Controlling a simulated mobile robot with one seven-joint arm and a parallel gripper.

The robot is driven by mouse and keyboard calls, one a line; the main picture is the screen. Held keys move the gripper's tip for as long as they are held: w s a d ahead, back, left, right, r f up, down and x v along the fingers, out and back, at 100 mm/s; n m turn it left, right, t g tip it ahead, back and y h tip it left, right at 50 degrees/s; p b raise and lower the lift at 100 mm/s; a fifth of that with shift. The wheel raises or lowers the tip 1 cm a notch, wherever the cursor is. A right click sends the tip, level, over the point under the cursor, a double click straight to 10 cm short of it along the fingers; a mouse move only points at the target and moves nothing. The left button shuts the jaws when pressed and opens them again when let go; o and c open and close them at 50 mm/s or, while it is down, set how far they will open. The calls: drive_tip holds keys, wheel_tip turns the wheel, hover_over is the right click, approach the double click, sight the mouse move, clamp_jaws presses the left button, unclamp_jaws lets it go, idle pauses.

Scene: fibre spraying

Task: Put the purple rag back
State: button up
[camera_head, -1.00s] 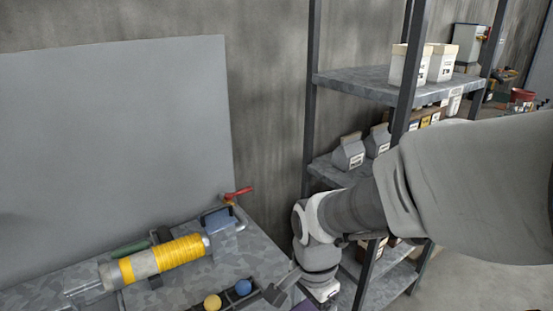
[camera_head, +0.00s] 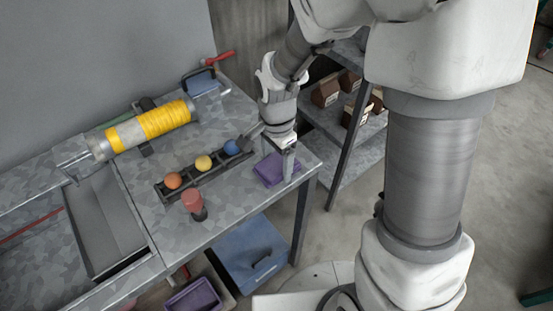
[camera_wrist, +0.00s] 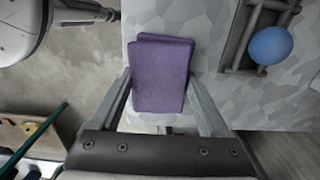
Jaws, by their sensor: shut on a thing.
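The purple rag (camera_head: 272,170) is a folded flat pad at the right corner of the grey worktable (camera_head: 225,215). In the wrist view the rag (camera_wrist: 161,76) lies between the two fingers of my gripper (camera_wrist: 160,92), over the table's edge area. My gripper (camera_head: 287,166) points down at the rag in the head view and is shut on it. The rag is at or just above the tabletop; I cannot tell whether it touches. A purple bin (camera_head: 193,298) stands low under the table, partly cut off by the frame.
A black rack (camera_head: 212,178) holds orange, yellow and blue balls left of the rag. A red-topped cylinder (camera_head: 193,203) stands in front. A yellow-wound roll (camera_head: 150,128) lies behind. A blue bin (camera_head: 250,253) is below the table. A shelf (camera_head: 345,135) stands to the right.

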sight(277, 162)
drive_tip(key=o, duration=1.1)
drive_tip(key=shift+f, duration=0.1)
drive_tip(key=shift+c, duration=0.2)
wheel_tip(277, 162, up, 11)
drive_tip(key=p, duration=0.2)
drive_tip(key=s+d+r+n+t, duration=0.5)
drive_tip(key=s+d+r+n, duration=0.5)
drive_tip(key=s+r+n, duration=0.1)
drive_tip(key=shift+s+d+r+t, duration=0.3)
drive_tip(key=shift+s+d+r, duration=0.05)
drive_tip(key=shift+s+r, duration=0.4)
drive_tip(key=shift+r, duration=0.2)
